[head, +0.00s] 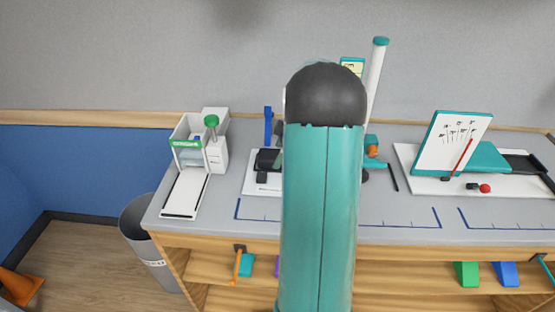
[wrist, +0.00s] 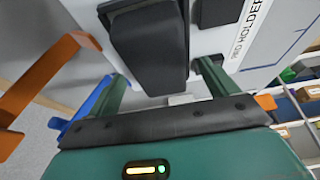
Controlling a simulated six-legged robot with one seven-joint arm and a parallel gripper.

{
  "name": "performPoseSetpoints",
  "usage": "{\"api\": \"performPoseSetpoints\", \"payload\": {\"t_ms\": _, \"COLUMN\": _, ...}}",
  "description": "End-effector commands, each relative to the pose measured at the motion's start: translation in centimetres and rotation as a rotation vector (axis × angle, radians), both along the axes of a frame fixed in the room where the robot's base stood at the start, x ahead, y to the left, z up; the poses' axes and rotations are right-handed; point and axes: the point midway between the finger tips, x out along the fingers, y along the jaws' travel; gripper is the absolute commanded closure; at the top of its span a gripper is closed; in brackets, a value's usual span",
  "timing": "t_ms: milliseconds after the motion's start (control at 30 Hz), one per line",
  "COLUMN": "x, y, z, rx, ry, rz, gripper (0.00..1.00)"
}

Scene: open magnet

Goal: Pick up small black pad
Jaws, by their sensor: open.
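The small black pad (wrist: 220,12) lies on a white board (wrist: 262,60) at the top right of the wrist view, beside printed lettering ending in "HOLDER". In the head view it appears as a small black block (head: 262,178) on the white board, left of my arm. A larger black block (wrist: 148,45) with a sloped face stands to its left in the wrist view. My gripper (wrist: 165,75) is open, with dark green fingers apart. The larger block lies ahead, between the fingers in the picture; contact cannot be told. The right finger is nearest the small pad. My arm hides the middle of the bench.
A blue piece (wrist: 92,105) and an orange bracket (wrist: 30,90) show left of my gripper. On the bench, a white machine (head: 200,150) stands left and a teal-framed panel (head: 452,143) right. A bin (head: 150,240) stands beside the bench. The front strip is mostly clear.

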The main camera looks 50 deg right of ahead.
Motion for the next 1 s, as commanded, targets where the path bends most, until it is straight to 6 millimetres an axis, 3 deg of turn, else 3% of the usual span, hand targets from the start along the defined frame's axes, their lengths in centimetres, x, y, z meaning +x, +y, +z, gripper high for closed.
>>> {"api": "performPoseSetpoints", "payload": {"t_ms": 267, "x": 0.1, "y": 0.1, "z": -0.3, "rx": -0.001, "ry": -0.001, "rz": 0.000, "gripper": 0.17}}
{"api": "performPoseSetpoints", "payload": {"t_ms": 500, "x": 0.1, "y": 0.1, "z": -0.3, "rx": -0.001, "ry": -0.001, "rz": 0.000, "gripper": 0.62}}
{"api": "performPoseSetpoints", "payload": {"t_ms": 833, "x": 0.1, "y": 0.1, "z": -0.1, "rx": -0.001, "ry": -0.001, "rz": 0.000, "gripper": 0.63}}
{"api": "performPoseSetpoints", "payload": {"t_ms": 1000, "x": 0.1, "y": 0.0, "z": 1.1, "rx": -0.002, "ry": -0.002, "rz": 0.000, "gripper": 0.63}}
